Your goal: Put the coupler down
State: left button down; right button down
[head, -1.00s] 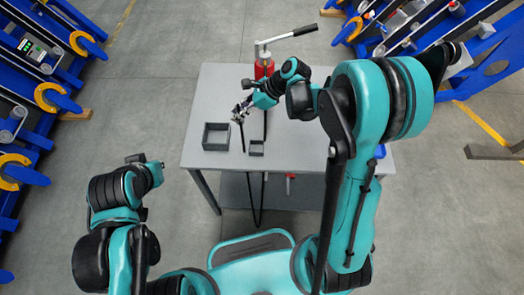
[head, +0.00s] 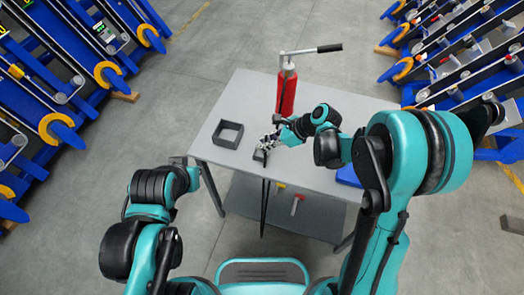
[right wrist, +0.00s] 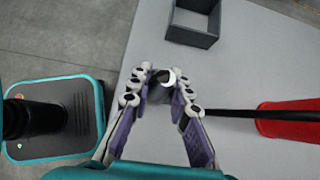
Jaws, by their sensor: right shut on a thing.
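My right gripper (head: 270,142) is over the front part of the grey table, shut on the coupler.
A larger dark square tray (head: 228,134) lies left of the gripper. A red pump cylinder (head: 286,92) with a long handle stands behind it. A dark hose (head: 264,205) hangs over the front edge of the table (head: 310,180). A blue item lies at the right.

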jog(key=shift+w+a+f+b, duration=0.3)
jog(key=shift+w+a+f, duration=0.55)
jog(key=shift+w, duration=0.05)
jog(key=shift+f+b, duration=0.85)
jog(key=shift+f, duration=1)
jog(key=shift+f, duration=0.2)
jog(key=c, duration=1.7)
grip_release()
jog(key=shift+s, duration=0.1)
jog(key=shift+o, duration=1.4)
